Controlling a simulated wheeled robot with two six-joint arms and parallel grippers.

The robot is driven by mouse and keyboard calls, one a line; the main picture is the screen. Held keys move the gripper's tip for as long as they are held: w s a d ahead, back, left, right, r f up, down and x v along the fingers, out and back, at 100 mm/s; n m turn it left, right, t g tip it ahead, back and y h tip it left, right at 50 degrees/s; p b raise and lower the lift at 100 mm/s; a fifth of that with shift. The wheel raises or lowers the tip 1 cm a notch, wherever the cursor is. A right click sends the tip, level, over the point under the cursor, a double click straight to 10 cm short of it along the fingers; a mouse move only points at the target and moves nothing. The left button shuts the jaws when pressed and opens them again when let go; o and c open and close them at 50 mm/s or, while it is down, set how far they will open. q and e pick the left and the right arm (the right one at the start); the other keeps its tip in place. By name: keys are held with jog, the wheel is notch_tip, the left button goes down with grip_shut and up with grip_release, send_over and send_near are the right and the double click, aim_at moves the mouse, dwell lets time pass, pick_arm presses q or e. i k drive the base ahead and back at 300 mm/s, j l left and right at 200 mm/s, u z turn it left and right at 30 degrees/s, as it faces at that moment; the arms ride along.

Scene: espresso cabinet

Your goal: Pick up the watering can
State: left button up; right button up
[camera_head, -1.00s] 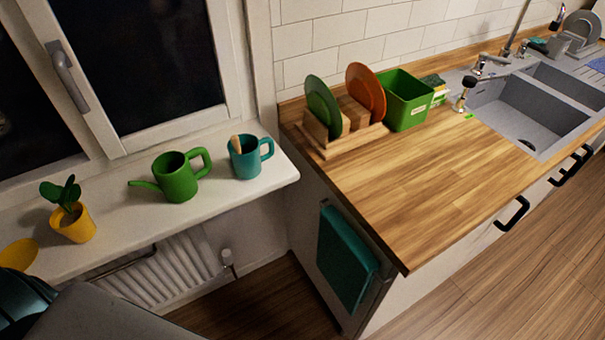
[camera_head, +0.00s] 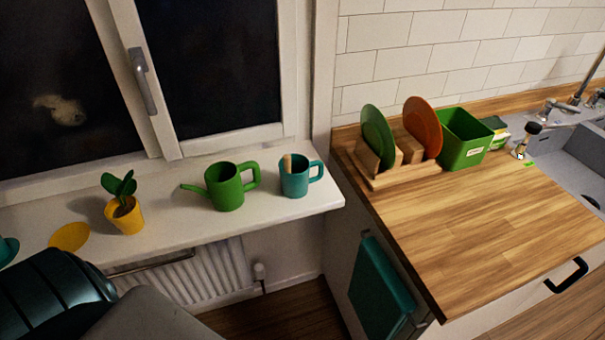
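The green watering can (camera_head: 226,190) stands upright on the white windowsill (camera_head: 170,232). Its spout points left and its handle is on the right. A teal mug (camera_head: 296,180) with a wooden-coloured item in it stands just to its right. A yellow pot with a green plant (camera_head: 124,213) stands to its left. Neither of my grippers shows in this view. A dark rounded part and a grey part at the lower left are probably mine.
A radiator (camera_head: 190,272) is under the sill. The wooden counter (camera_head: 480,230) to the right holds a plate rack (camera_head: 385,177) and a green bin (camera_head: 464,140). A teal towel (camera_head: 380,287) hangs on the cabinet side. A yellow disc (camera_head: 69,237) lies on the sill.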

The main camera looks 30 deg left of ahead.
aim_at(226, 192)
jog(key=u, duration=2.2)
